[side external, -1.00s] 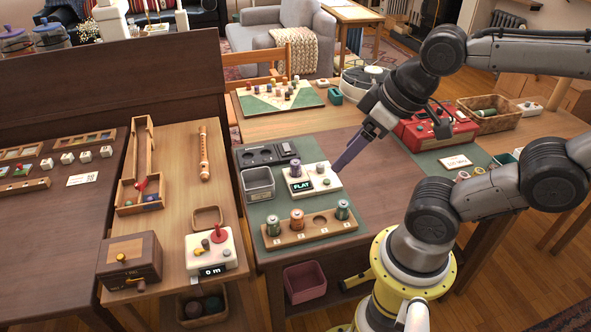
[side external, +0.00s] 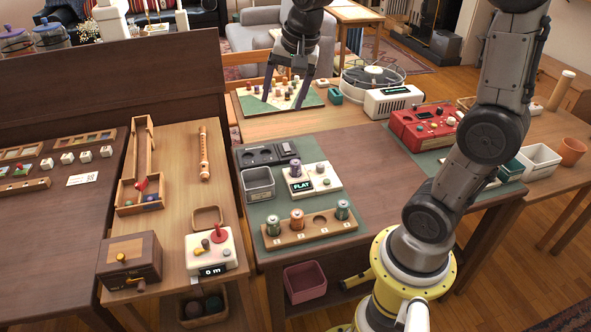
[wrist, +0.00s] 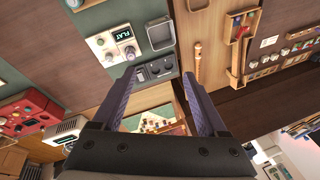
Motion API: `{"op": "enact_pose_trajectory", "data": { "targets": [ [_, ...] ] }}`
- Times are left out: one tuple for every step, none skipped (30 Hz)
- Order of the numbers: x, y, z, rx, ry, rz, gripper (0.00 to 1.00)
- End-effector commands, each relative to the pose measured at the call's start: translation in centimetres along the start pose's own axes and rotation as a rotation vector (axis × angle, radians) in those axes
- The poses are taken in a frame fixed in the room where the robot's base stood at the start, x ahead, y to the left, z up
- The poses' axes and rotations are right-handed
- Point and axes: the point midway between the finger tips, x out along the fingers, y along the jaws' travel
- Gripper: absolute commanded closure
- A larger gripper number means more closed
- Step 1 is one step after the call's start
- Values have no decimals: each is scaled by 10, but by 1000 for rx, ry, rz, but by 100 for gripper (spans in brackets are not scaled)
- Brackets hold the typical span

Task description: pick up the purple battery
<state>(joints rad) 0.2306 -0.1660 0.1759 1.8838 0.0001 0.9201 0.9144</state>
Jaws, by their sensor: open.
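The purple battery (side external: 295,169) stands upright at the back left corner of the white tester (side external: 330,186), whose display reads FLAT. In the wrist view the battery (wrist: 129,51) shows beyond the left fingertip, beside the black device. A wooden rack (side external: 300,235) in front holds two green batteries and one orange battery (side external: 297,218); one hole is empty. My gripper (side external: 281,101) is open and empty, fingers pointing down, near the game board and well behind the tester. Its spread fingers also show in the wrist view (wrist: 160,74).
A game board (side external: 250,105) with several pieces lies by my gripper. A grey bin (side external: 258,184) and black device (side external: 262,156) stand left of the tester. A red machine (side external: 420,125) stands to the right. The brown table between is clear.

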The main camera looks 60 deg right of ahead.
Motion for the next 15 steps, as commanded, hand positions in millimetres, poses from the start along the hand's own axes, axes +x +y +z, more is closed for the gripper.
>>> {"op": "enact_pose_trajectory", "data": {
  "targets": [
    [22, -2, -18, 71, -17, 40, 24],
    [33, -3, -28, 111, -24, 60, 24],
    [49, -2, -40, 161, -34, 87, 24],
    [61, 0, -49, 196, -42, 107, 24],
    [73, 2, -58, 226, -50, 126, 24],
    [89, 7, -68, 261, -61, 152, 24],
    [101, 11, -74, 282, -71, 171, 24],
    [112, 15, -80, 298, -80, 188, 24],
    [125, 22, -86, 316, -92, 210, 24],
    [135, 27, -89, 329, -101, 225, 24],
    [143, 32, -92, 339, -110, 239, 24],
    [152, 38, -94, 353, -121, 256, 24],
    [158, 43, -95, 362, -129, 269, 24],
    [162, 48, -95, 369, -136, 278, 24],
    [167, 53, -96, 378, -144, 290, 24]
  ]
}}
